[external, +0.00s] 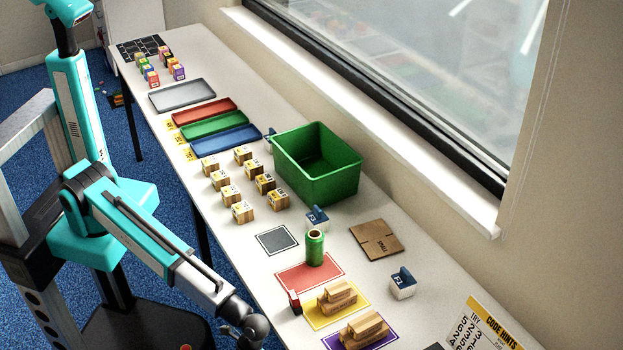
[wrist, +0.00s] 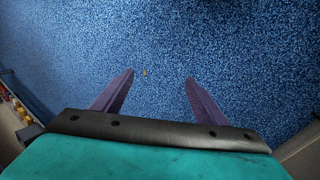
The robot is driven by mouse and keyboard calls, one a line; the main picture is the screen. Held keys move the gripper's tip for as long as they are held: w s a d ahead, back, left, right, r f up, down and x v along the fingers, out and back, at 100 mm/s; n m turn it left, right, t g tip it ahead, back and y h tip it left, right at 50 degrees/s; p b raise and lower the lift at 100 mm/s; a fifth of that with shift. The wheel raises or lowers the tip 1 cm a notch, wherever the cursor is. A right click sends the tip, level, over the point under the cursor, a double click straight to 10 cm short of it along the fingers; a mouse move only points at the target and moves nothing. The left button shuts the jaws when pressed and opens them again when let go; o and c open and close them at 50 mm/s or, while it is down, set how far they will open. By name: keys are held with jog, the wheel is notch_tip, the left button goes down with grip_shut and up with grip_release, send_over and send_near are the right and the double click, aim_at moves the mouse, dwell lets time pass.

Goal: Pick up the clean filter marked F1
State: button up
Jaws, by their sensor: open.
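Small white blocks with blue tops, which look like the filters, stand on the white table. One (external: 403,286) is at the right, near the brown card, and another (external: 317,218) is in front of the green bin. A third blue-topped piece (external: 271,135) is partly hidden behind the bin's far-left side. Their marks are too small to read surely, so I cannot tell which is F1. My gripper (wrist: 160,74) is open and empty in the wrist view, with only blue carpet between its purple fingers. In the external view my wrist is low at the table's near edge, its fingers not visible.
A green bin (external: 330,188) stands by the window ledge, with several wooden number blocks left of it. A green can (external: 315,249) stands on a red mat (external: 296,277). Wooden pieces sit on yellow (external: 314,318) and purple mats. A brown card (external: 377,240) lies flat.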

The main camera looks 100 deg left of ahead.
jog(key=w+d+r+m+h+p, duration=0.1)
jog(key=w+d+r+h, duration=0.1)
jog(key=w+d+r, duration=0.4)
jog(key=w+a+r+m+t+h+p, duration=0.1)
jog(key=w+a+r+t+h+p, duration=0.15)
jog(key=w+a+r, duration=0.55)
jog(key=w+a+r+m+t+h+p, duration=0.15)
jog(key=w+a+r+h, duration=0.35)
jog(key=r, duration=0.5)
jog(key=w+a+r+t, duration=0.2)
jog(key=w+a, duration=0.2)
jog(key=a, duration=0.3)
jog(key=w+a+r+t, duration=0.1)
jog(key=w+a+t, duration=0.1)
jog(key=w+a, duration=0.35)
jog(key=w+a+f+t+b, duration=0.1)
jog(key=a+b, duration=0.2)
jog(key=a, duration=0.6)
jog(key=w+a+f+t+y+b, duration=0.1)
jog(key=a+b, duration=0.3)
jog(key=a, duration=0.5)
jog(key=w+a+f+m+t+y+b, duration=0.1)
jog(key=a+f+b, duration=0.1)
jog(key=a, duration=0.7)
jog(key=shift+w+a+f+y+b, duration=0.2)
jog(key=shift+w+f+y+b, duration=0.15)
jog(key=shift+b, duration=0.55)
jog(key=shift+a, duration=0.4)
jog(key=shift+r, duration=0.1)
